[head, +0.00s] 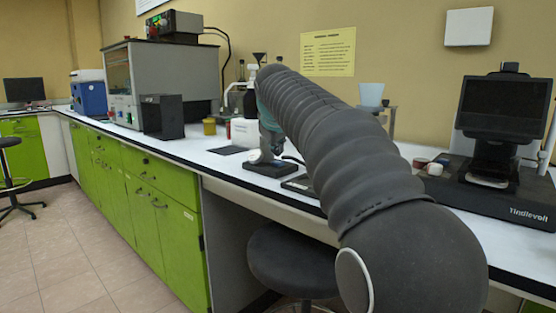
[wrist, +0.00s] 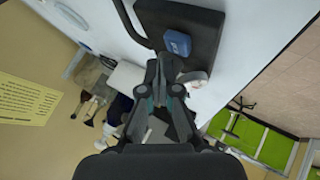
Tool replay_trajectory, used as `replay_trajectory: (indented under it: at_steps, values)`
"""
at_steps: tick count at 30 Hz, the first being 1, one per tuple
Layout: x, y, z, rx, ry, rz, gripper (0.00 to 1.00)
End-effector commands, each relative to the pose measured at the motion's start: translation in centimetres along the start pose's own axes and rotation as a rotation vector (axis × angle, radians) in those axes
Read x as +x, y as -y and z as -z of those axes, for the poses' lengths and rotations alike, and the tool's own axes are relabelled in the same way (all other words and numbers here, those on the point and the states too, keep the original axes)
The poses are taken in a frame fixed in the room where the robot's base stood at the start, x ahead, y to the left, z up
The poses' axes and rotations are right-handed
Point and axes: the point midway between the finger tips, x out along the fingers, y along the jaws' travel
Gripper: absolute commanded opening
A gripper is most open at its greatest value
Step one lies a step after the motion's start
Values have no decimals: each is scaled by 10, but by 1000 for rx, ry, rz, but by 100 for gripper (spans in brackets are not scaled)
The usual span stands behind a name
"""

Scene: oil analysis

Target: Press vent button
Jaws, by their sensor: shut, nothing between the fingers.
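My gripper (wrist: 165,60) is shut and empty, its fingertips together just below a dark flat-topped device (wrist: 205,25) in the wrist view. A small blue block or panel (wrist: 178,43) sits on that device, just beyond the fingertips. A small white round part (wrist: 194,79) lies right of the fingers. I cannot tell which part, if any, is the vent button, or whether the fingers touch anything. In the head view my gripper (head: 274,143) points down over a dark base (head: 269,168) on the counter, partly hidden by my arm.
The white counter (head: 215,163) runs along the wall. A large glass-fronted instrument (head: 130,85) and a black box (head: 162,116) stand left. A black Tindlevoll device (head: 500,185) stands right.

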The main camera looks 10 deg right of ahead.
Motion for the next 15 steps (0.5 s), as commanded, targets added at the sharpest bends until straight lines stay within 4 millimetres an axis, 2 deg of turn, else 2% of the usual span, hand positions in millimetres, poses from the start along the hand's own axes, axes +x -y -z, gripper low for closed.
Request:
replay_trajectory:
  at_steps: [7,15]
  values:
    - [-2,-1,1,0,0,0,0]
    - [-17,-13,12,0,0,0,0]
